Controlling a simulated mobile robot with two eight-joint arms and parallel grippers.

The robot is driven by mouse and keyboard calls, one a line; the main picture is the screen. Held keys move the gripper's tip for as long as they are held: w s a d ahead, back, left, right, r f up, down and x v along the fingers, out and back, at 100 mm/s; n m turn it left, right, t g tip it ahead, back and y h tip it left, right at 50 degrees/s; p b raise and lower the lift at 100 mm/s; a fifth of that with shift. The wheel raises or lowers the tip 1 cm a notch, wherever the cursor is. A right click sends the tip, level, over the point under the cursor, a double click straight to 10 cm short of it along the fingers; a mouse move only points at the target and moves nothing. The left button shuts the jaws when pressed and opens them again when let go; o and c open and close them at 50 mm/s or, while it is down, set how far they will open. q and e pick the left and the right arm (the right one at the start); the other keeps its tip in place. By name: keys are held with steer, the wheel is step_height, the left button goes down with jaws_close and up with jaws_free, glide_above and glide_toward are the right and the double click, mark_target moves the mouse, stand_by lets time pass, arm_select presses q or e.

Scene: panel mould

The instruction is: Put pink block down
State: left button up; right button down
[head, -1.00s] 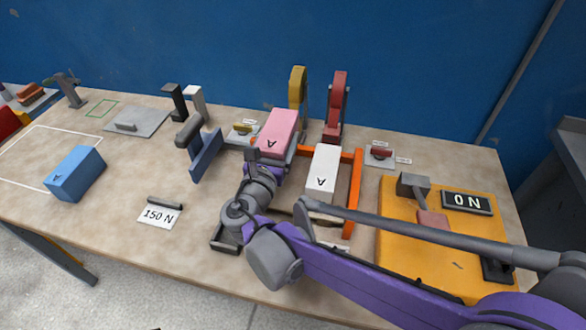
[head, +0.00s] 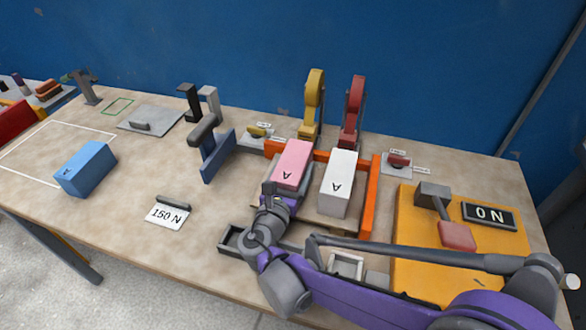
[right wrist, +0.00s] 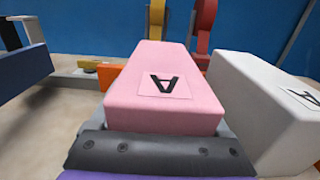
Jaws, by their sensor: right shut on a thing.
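The pink block (head: 293,158), marked A, is in my right gripper (head: 277,190), which is shut on its near end. It sits beside and left of the white block (head: 338,183), also marked A, at about the same height, within the orange frame (head: 371,195). I cannot tell whether its underside touches the surface below. In the right wrist view the pink block (right wrist: 165,85) lies level ahead of the dark gripper pad (right wrist: 160,150), with the white block (right wrist: 265,105) close at its right. The fingertips are mostly hidden. My left gripper is not in view.
Yellow (head: 313,105) and red (head: 354,112) upright clamps stand behind the frame. A blue float with a grey handle (head: 217,155) stands left. A blue block (head: 85,168) lies far left. A yellow board (head: 410,225) with a "0 N" display is right.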

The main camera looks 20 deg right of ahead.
jaws_free()
steer(key=shift+f, duration=0.1)
steer(key=shift+r, duration=0.25)
steer(key=p+v, duration=0.1)
steer(key=v, duration=1.1)
steer(key=shift+f, duration=0.1)
